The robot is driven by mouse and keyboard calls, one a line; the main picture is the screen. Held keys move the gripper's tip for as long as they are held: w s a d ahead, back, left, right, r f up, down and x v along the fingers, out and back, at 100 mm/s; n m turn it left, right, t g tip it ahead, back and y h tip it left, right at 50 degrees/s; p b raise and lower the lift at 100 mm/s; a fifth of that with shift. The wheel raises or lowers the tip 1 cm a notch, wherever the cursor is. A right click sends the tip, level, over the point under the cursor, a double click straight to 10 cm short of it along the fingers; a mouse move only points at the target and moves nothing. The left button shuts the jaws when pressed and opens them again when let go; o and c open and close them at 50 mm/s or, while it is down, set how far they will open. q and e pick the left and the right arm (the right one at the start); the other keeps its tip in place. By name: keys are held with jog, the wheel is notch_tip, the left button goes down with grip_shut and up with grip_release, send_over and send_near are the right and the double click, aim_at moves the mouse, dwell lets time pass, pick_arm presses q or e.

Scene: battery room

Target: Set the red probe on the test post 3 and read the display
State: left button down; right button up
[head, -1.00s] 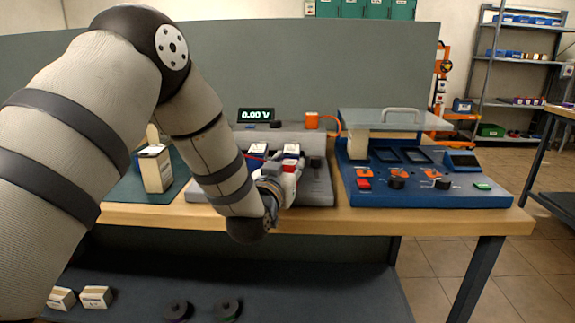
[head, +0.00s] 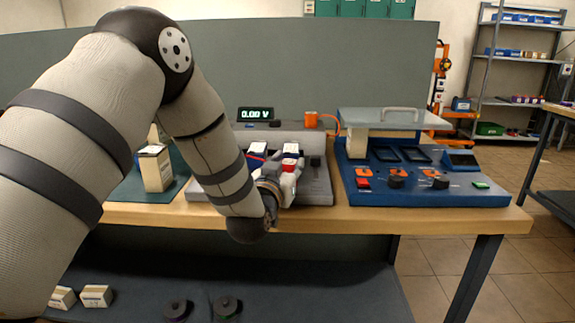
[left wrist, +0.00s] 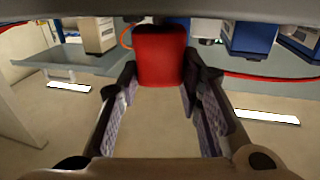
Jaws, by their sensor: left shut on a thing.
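The red probe (left wrist: 160,55) is between the fingers of my left gripper (left wrist: 160,82) in the left wrist view, and the gripper is shut on it. In the head view a little of the probe (head: 289,166) shows above my left gripper (head: 283,180), which is over the front of the grey tester (head: 318,186). The display (head: 256,114) at the back reads 0.00 V. White-topped blocks (head: 258,148) stand on the tester behind the gripper. The probe's tip is hidden, and I cannot tell which post is test post 3. My right gripper is not in view.
A blue console (head: 425,199) with knobs, buttons and a raised handled lid stands right of the tester. An orange block (head: 311,119) with a cable is behind. A tan box (head: 155,170) stands on a green mat at left. The table (head: 450,221) ends just in front.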

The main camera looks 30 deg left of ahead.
pick_arm(q)
jog(key=shift+f, duration=0.65)
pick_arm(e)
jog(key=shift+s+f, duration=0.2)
pick_arm(q)
jog(key=c, duration=1.4)
grip_release()
jog(key=shift+s+d+r, duration=0.15)
jog(key=shift+s+r, duration=0.05)
jog(key=shift+s, duration=0.3)
jog(key=p+v, duration=0.3)
jog(key=v, duration=0.7)
jog(key=shift+f, duration=0.15)
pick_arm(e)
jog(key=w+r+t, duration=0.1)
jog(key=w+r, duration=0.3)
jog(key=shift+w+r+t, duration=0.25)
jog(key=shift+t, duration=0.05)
